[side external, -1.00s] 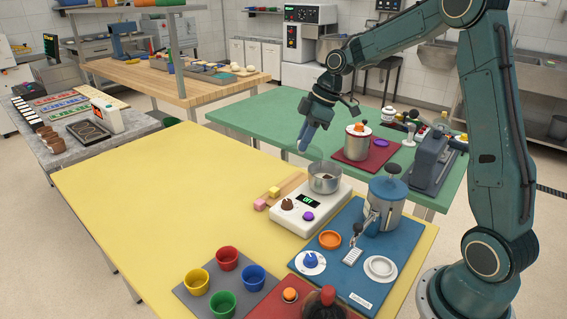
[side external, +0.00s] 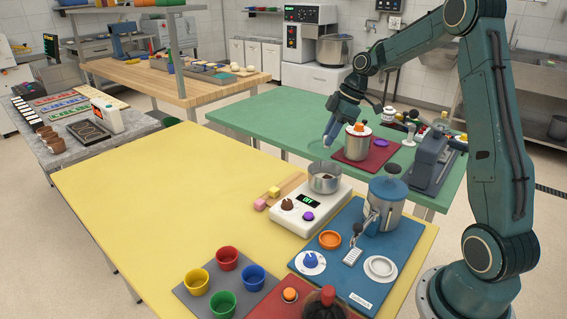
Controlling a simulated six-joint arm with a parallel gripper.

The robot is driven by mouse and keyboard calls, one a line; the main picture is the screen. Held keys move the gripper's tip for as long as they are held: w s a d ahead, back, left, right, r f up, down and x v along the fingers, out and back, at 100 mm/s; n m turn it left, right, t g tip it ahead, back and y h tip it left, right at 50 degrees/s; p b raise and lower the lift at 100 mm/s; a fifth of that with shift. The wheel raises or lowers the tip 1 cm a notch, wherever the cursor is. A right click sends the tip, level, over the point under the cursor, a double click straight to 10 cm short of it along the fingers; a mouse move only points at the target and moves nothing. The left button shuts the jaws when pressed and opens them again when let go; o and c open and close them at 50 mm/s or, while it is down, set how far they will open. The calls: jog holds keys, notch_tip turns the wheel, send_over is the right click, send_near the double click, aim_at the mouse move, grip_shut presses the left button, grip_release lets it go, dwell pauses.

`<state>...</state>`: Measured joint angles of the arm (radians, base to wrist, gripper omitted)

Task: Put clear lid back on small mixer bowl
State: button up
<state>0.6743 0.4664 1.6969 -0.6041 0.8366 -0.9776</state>
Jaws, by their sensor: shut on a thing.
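My gripper (side external: 328,138) points down and is shut on the clear lid, which is see-through and barely shows at the fingertips. It is over the near edge of the green table, just left of a steel pot. The small mixer bowl (side external: 323,184) is an open steel bowl with something dark inside. It sits on a white base (side external: 292,218) with a lit green display, on the yellow table. My gripper is above and behind the bowl, apart from it. The exact tilt of the lid cannot be told.
A blue-lidded canister (side external: 384,210) stands on a blue mat right of the bowl. Colored cups, such as the yellow one (side external: 198,283), stand in front. The left of the yellow table (side external: 150,185) is clear.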

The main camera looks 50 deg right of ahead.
aim_at(332, 146)
jog(key=shift+f, duration=2.95)
jog(key=shift+f, duration=0.15)
dwell(0.4)
jog(key=o, duration=1.4)
jog(key=shift+o, duration=0.2)
jog(key=shift+r, duration=0.2)
jog(key=shift+r, duration=3.3)
jog(key=shift+c, duration=0.5)
